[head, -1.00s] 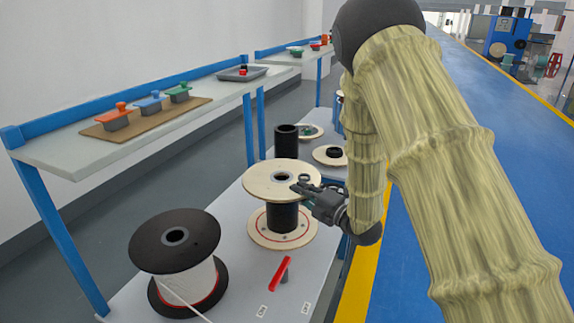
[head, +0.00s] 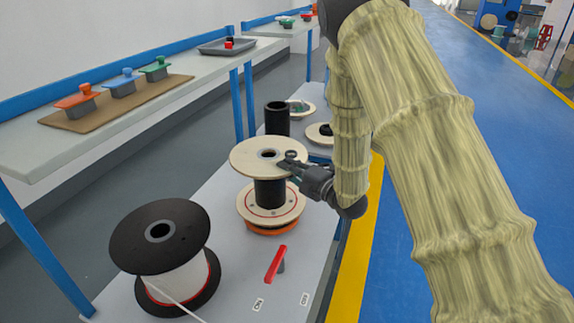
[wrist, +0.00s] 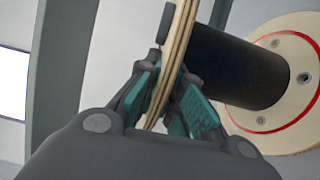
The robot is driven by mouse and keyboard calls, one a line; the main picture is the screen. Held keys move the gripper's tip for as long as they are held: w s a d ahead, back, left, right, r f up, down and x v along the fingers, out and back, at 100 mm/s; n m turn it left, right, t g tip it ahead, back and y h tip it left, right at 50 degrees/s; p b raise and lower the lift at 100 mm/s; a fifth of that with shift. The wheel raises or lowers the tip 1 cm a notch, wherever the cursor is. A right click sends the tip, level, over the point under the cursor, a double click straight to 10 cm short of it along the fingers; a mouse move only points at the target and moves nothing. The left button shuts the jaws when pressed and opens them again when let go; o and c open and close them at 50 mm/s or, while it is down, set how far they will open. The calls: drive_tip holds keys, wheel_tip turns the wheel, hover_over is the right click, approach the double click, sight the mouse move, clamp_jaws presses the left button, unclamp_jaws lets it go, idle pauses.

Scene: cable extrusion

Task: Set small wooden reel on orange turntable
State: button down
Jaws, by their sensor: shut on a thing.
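The orange turntable (head: 272,231) shows as a rim directly below the lower flange. Whether the reel touches it or hovers just above cannot be told.
A larger black-flanged reel (head: 158,232) with white cable stands front left. A red-handled lever (head: 275,264) is in front of the turntable. A black cylinder (head: 277,118) and other wooden discs stand behind. A shelf (head: 150,108) runs along the left.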

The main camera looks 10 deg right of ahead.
drive_tip(key=shift+f+b, duration=0.55)
drive_tip(key=shift+f, duration=0.9)
drive_tip(key=shift+b, duration=0.35)
idle(0.4)
drive_tip(key=shift+f+b, duration=0.35)
drive_tip(key=shift+f, duration=0.2)
idle(0.4)
drive_tip(key=c, duration=1.8)
unclamp_jaws()
drive_tip(key=shift+c, duration=0.2)
drive_tip(key=shift+s, duration=0.1)
drive_tip(key=b+v, duration=0.1)
drive_tip(key=v, duration=1)
